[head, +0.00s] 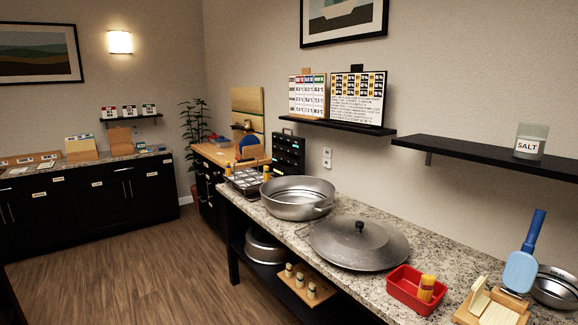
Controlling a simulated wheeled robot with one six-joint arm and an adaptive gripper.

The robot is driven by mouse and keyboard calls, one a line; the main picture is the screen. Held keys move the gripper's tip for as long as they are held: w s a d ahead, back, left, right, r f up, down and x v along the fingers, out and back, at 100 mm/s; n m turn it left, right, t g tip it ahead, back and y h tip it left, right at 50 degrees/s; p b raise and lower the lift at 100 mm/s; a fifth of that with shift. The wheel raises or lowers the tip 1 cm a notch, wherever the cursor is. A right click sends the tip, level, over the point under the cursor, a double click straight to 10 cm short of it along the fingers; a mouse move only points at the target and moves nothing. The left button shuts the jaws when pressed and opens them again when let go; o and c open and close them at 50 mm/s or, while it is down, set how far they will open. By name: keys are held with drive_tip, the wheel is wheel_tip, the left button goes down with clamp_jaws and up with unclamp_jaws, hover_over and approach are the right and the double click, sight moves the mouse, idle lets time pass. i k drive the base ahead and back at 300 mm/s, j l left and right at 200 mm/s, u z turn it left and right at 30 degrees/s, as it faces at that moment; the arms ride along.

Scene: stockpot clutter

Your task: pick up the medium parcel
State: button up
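I cannot make out a medium parcel for certain in the head view. Small tan, box-like items stand on the far left counter, among them a tan block (120,138) and another tan item (81,149). They are too small to tell whether either is a parcel. My gripper is not in view.
A granite counter (272,219) on the right holds a steel pot (298,199), a lidded pan (358,247), a red tray (405,294) and a blue-handled spatula (522,266). A black shelf (490,157) juts out above. The wood floor (120,258) at left is clear.

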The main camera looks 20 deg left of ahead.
sight(266, 171)
drive_tip(key=i+j, duration=0.55)
drive_tip(key=i+j+u, duration=0.1)
drive_tip(key=i+j, duration=1)
drive_tip(key=i+j+u, duration=0.1)
drive_tip(key=i+j, duration=0.4)
drive_tip(key=i, duration=0.15)
drive_tip(key=i+j, duration=0.45)
drive_tip(key=i, duration=0.15)
drive_tip(key=i+j+u, duration=0.1)
drive_tip(key=i+j, duration=0.4)
drive_tip(key=i, duration=0.1)
